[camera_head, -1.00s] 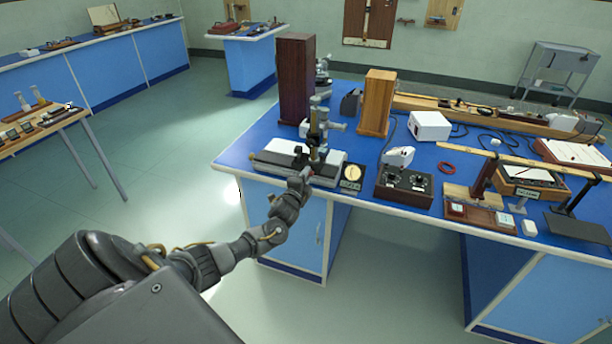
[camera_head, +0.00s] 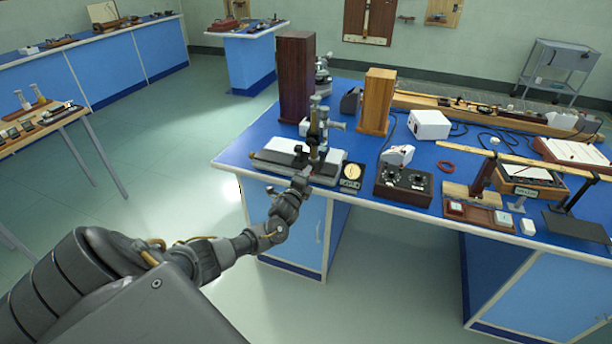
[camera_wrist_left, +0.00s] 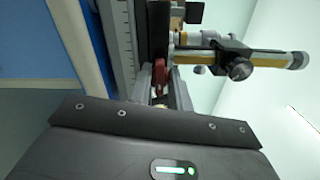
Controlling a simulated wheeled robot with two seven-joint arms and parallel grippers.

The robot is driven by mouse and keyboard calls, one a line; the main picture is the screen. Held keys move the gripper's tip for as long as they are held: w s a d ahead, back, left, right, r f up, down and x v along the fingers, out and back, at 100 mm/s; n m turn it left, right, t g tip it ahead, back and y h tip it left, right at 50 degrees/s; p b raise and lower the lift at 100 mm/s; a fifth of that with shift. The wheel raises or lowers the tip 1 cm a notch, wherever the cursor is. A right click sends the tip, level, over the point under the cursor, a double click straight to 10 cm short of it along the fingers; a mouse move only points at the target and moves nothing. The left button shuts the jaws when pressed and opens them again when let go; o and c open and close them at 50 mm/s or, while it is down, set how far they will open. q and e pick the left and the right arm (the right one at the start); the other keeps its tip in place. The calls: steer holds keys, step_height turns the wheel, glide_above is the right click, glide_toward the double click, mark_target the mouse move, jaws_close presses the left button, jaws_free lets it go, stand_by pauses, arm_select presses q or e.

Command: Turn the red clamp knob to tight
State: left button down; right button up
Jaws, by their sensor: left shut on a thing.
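My left gripper (camera_head: 304,176) reaches the front edge of the blue bench, at the base of the microscope-like instrument (camera_head: 316,135). The red clamp knob (camera_wrist_left: 159,74) shows in the left wrist view, low on the instrument beside its long scaled rail (camera_wrist_left: 122,45). My left gripper (camera_wrist_left: 166,88) is shut on this knob, with its fingers seen close around it. In the head view the fingers hide the knob. The knob's angle cannot be read. My right gripper is out of view.
The floor in front is clear.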

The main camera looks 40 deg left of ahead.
arm_select(q)
steer(key=c, duration=1.3)
jaws_free()
steer(key=shift+s, duration=0.1)
steer(key=v, duration=1)
steer(key=shift+s+b, duration=0.3)
steer(key=shift+d, duration=0.15)
